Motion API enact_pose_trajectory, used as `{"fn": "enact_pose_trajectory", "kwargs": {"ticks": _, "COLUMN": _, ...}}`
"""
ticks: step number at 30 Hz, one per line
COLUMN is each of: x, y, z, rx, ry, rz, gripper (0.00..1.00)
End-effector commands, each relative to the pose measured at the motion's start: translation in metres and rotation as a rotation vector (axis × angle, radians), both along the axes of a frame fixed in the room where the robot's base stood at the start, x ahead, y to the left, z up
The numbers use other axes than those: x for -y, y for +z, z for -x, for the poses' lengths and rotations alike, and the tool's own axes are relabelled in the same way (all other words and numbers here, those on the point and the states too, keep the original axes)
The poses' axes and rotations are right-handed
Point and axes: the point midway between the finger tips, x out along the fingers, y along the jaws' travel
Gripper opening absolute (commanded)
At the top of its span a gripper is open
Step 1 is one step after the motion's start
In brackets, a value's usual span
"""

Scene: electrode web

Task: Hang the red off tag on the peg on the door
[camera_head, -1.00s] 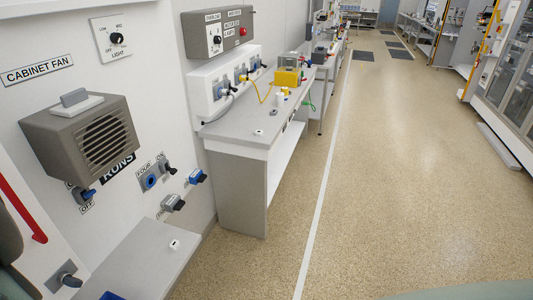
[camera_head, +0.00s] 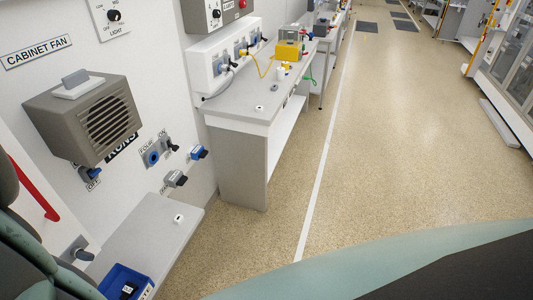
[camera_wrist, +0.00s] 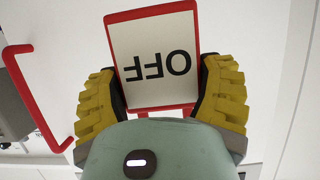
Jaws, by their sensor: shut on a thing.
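The red off tag (camera_wrist: 155,60), a white plate with a red rim and black OFF letters, is between the yellow-padded fingers of my gripper (camera_wrist: 162,92) in the wrist view. The gripper is shut on it. OFF appears upside down there. A red bar handle (camera_wrist: 28,92) on a white surface, which may be the door, is left of the tag. A red bar (camera_head: 32,188) also shows at the left edge of the head view. I cannot make out the peg in either view. The gripper and tag are not visible in the head view.
A grey cabinet fan (camera_head: 85,115) juts from the wall, with several switches below it. A low grey shelf (camera_head: 150,232) carries a blue bin (camera_head: 128,282) at its near end. A grey bench (camera_head: 240,120) stands beyond. The floor to the right is open.

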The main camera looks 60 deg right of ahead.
Motion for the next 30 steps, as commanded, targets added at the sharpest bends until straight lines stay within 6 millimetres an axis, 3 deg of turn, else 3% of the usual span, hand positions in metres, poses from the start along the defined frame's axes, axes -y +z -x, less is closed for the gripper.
{"fn": "enact_pose_trajectory", "kwargs": {"ticks": 30, "x": -0.014, "y": -0.006, "z": -0.057, "rx": -0.002, "ry": -0.004, "rz": 0.000, "gripper": 0.32}}
